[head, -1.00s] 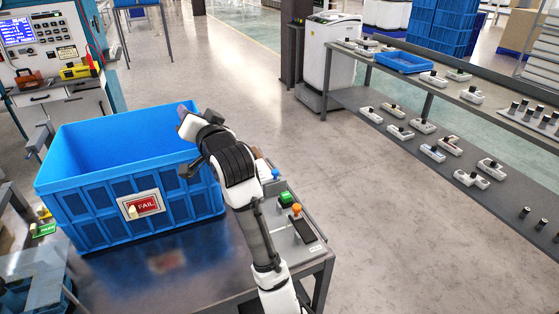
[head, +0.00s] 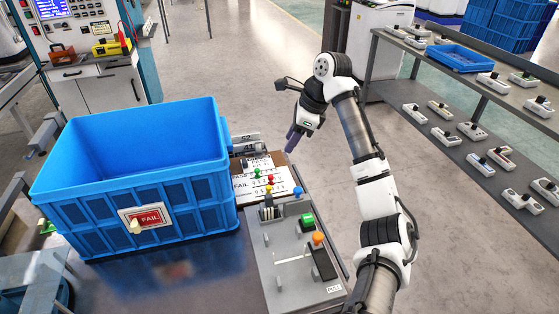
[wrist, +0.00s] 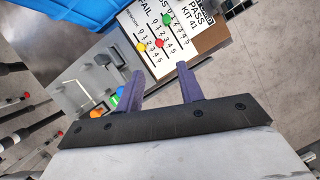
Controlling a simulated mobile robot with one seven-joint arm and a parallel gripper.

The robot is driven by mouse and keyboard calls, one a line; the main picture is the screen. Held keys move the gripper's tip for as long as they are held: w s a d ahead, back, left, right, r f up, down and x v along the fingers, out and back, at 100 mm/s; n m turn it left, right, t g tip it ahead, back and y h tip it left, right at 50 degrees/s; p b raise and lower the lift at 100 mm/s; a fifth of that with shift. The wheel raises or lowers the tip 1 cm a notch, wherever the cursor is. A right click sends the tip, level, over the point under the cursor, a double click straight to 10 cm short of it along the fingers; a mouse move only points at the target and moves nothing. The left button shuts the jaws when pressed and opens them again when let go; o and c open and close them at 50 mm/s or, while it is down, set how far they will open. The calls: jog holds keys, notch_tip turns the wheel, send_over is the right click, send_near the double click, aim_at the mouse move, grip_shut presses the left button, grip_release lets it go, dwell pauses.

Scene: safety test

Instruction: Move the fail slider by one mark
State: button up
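The counter board (head: 284,184) lies on the table right of the blue crate, with printed PASS and FAIL rows of numbers. In the wrist view the board (wrist: 196,37) also shows a REWORK row and KIT 41. A red knob (wrist: 158,43) appears to sit on the FAIL row; it also shows in the head view (head: 270,178). A green knob (wrist: 166,19) is by the PASS row and a yellow knob (wrist: 141,47) by the REWORK row. My gripper (head: 291,141) is open and empty, apart from the knobs, above and right of the board's far end.
The blue crate (head: 180,208) with a FAIL sign stands left of the board. A grey control panel (head: 290,254) with green, orange and blue knobs lies nearer me. Shelves (head: 425,122) with several devices stand right.

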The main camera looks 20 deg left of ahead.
aim_at(271, 176)
jog(key=x, duration=1.3)
jog(key=shift+d+f, duration=0.1)
jog(key=shift+f, duration=0.3)
grip_shut()
jog(key=shift+r, duration=0.1)
